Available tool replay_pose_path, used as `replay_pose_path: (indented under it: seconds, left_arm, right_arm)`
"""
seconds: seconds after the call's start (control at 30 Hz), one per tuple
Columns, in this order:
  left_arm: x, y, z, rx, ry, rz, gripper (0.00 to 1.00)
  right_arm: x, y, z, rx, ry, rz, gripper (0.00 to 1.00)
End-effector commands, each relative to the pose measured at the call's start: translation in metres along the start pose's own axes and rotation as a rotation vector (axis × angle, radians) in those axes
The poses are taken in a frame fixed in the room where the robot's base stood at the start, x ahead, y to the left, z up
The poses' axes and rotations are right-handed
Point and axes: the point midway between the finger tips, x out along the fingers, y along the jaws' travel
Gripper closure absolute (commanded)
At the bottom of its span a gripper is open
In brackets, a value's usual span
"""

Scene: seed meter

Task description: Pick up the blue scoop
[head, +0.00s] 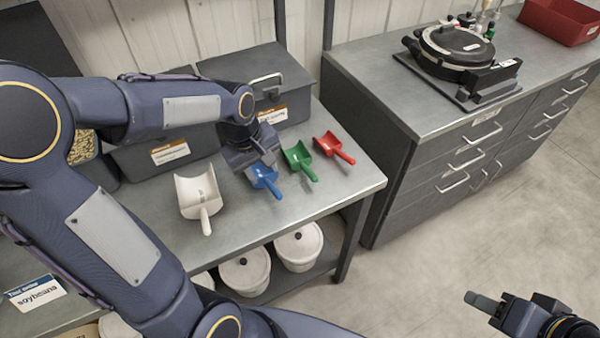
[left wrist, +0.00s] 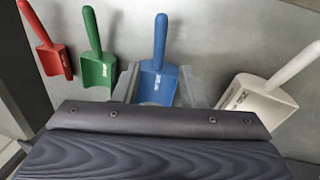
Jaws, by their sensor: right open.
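The blue scoop (head: 265,179) lies on the grey bench between the white scoop (head: 198,195) and the green scoop (head: 299,160). My left gripper (head: 262,168) is just above its pan, which it partly covers in the head view. In the left wrist view the blue scoop (left wrist: 159,75) shows between the two spread grey fingers, with its handle pointing away from the gripper. The fingers look open; contact with the scoop cannot be told. My right gripper (head: 491,304) is open and empty over the floor at the lower right.
The red scoop (head: 333,147) lies right of the green one. Grey lidded bins (head: 265,85) stand behind the scoops. White buckets (head: 245,272) sit on the shelf below. A drawer cabinet (head: 440,110) on the right carries a black round device (head: 455,50) and a red tray (head: 560,20).

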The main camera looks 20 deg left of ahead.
Motion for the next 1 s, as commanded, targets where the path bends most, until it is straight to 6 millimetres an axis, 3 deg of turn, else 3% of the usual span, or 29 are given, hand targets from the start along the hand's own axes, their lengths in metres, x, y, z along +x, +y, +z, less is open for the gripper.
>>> replay_pose_path:
  seconds: [0.63,0.93,1.0]
  left_arm:
    - [0.078,-0.001,-0.003,-0.018,-0.001,-0.014,0.62]
    - [0.083,0.000,-0.004,-0.018,0.001,-0.010,0.62]
    - [0.083,0.000,-0.004,-0.018,0.001,-0.010,0.71]
  right_arm:
    - [-0.003,-0.002,-0.001,0.000,0.000,0.000,0.55]
    - [-0.003,-0.002,-0.001,0.000,0.000,0.000,0.55]
    - [-0.003,-0.002,-0.001,0.000,0.000,0.000,0.55]
